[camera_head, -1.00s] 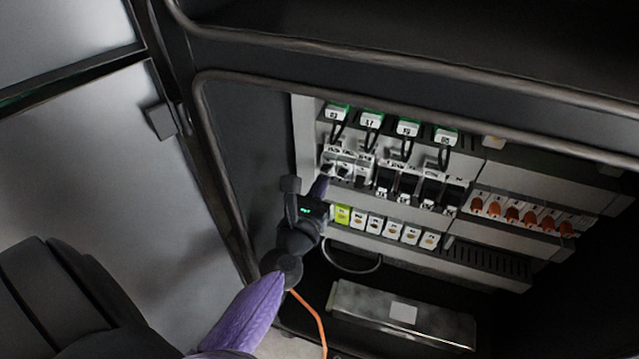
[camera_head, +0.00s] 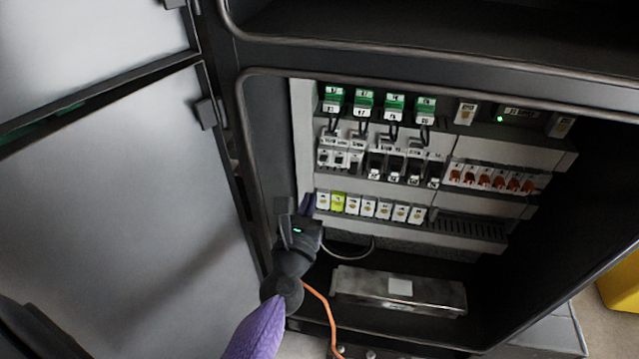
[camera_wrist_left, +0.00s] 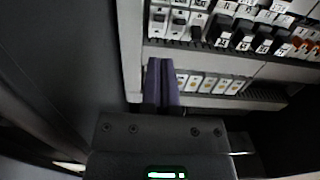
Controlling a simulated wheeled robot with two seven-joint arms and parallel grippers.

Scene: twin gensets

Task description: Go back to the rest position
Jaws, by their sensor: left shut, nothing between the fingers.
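My left gripper (camera_head: 308,203) is inside the open cabinet, at the left end of the lower row of terminal blocks (camera_head: 366,207). Its purple fingers are together with nothing between them. In the left wrist view the shut fingers (camera_wrist_left: 161,84) point up toward the panel, just left of the white blocks (camera_wrist_left: 205,83). I cannot tell whether they touch the panel. My right gripper is not in view.
The cabinet's door (camera_head: 110,220) stands open on the left. Breakers (camera_head: 392,163) and orange-marked switches (camera_head: 490,178) fill the panel. A metal box (camera_head: 398,290) lies at the cabinet's bottom. An orange cable (camera_head: 326,312) hangs near my arm. Something yellow (camera_head: 622,283) stands at the right.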

